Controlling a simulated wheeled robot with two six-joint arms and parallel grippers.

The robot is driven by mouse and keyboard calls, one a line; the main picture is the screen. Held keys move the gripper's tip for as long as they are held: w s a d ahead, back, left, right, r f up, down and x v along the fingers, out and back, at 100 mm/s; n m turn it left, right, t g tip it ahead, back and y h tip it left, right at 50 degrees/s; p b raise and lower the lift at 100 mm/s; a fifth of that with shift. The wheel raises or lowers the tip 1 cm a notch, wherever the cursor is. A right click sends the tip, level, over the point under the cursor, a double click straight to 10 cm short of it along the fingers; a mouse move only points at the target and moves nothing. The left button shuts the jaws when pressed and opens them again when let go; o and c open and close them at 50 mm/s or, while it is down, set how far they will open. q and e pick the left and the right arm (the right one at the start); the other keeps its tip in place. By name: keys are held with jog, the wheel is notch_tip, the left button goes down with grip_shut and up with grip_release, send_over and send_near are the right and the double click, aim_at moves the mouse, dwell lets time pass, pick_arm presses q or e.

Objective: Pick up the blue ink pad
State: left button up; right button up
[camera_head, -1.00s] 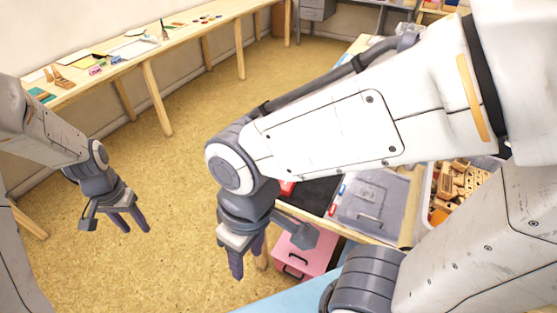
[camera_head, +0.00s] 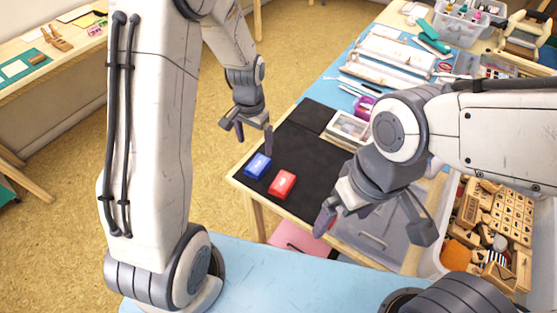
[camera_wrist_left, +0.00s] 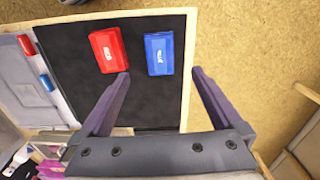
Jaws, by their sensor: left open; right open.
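The blue ink pad (camera_head: 257,165) lies on the black mat (camera_head: 306,156) near the table's left corner, beside the red ink pad (camera_head: 283,184). In the left wrist view the blue ink pad (camera_wrist_left: 159,54) is ahead of the fingers, between their lines, with the red ink pad (camera_wrist_left: 108,50) to its left. My left gripper (camera_head: 254,137) is open and empty, above and beyond the blue pad near the table's edge; it also shows in the left wrist view (camera_wrist_left: 160,100). My right gripper (camera_head: 368,215) is open and empty over the grey case at the right.
A clear box (camera_head: 347,130) stands at the mat's far right. A grey case (camera_head: 375,235) and a bin of wooden stamps (camera_head: 493,215) are to the right. Rolls and tools lie at the back. The floor left of the table is clear.

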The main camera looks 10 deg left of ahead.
pick_arm(q)
send_over(258, 164)
notch_tip(258, 164, down, 5)
jog(key=shift+s+d+r, duration=0.1)
jog(key=shift+r, duration=0.05)
jog(key=shift+f+p, duration=0.45)
jog(key=shift+f, duration=2.25)
jog(key=c, duration=1.4)
jog(key=shift+r, duration=0.1)
